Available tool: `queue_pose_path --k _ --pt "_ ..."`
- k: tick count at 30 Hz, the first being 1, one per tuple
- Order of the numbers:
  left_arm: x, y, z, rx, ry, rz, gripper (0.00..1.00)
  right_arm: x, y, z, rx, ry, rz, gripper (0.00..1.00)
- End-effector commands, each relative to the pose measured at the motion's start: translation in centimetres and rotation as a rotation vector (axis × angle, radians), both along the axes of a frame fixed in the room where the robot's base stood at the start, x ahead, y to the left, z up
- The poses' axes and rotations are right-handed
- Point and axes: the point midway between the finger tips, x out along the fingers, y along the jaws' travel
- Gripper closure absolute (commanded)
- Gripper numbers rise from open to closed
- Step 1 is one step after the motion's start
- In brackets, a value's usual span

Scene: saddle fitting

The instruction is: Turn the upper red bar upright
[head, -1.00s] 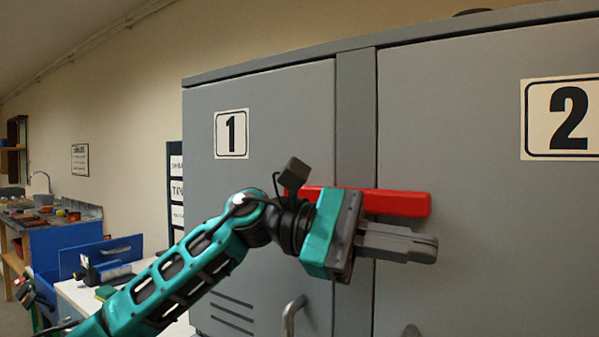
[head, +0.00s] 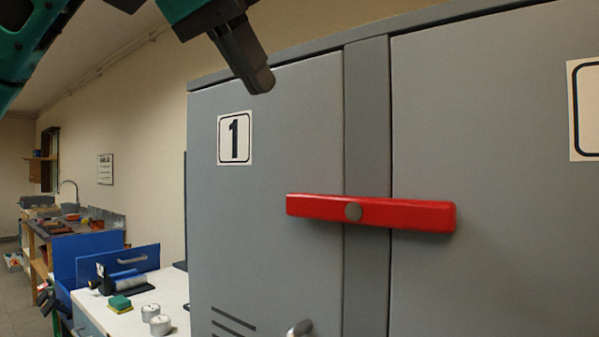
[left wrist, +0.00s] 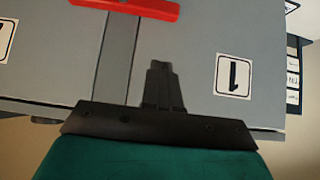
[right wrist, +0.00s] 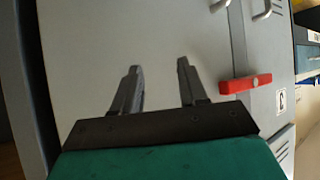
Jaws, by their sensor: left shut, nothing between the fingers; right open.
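The upper red bar (head: 405,214) lies almost level across the grey post (head: 367,120) between the two cabinet doors. Part of the bar also shows at the top of the left wrist view (left wrist: 150,8). My left gripper (head: 262,80) is shut and empty, above and left of the bar, near the top edge of door 1. Its closed fingers (left wrist: 160,75) point at the cabinet. My right gripper (right wrist: 158,70) is open and empty in front of a grey door. A red bar (right wrist: 245,84) shows to its right.
Door 1 carries a number plate (head: 235,138), and a handle (head: 300,328) shows low down. At left a white worktop (head: 130,320) holds tins (head: 160,325) and a sponge (head: 120,303). The space in front of the bar is clear.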

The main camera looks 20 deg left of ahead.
Motion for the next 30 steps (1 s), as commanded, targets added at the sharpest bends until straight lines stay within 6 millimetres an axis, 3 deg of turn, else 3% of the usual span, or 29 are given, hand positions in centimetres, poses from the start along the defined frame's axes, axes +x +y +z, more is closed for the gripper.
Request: queue_pose_path --k 14,27,30 --pt "0.7 -0.2 -0.9 0.004 0.001 0.002 1.00 0.0 0.0 -0.3 0.001 0.001 0.000 0.57" --pt "6.5 -2.3 -7.2 0.003 0.002 -0.001 1.00 0.2 1.0 -1.1 0.018 0.003 0.012 0.57" --pt "6.7 -2.3 -8.9 0.003 -0.001 0.000 1.00 0.4 1.2 -1.4 0.023 -0.001 0.014 0.57"
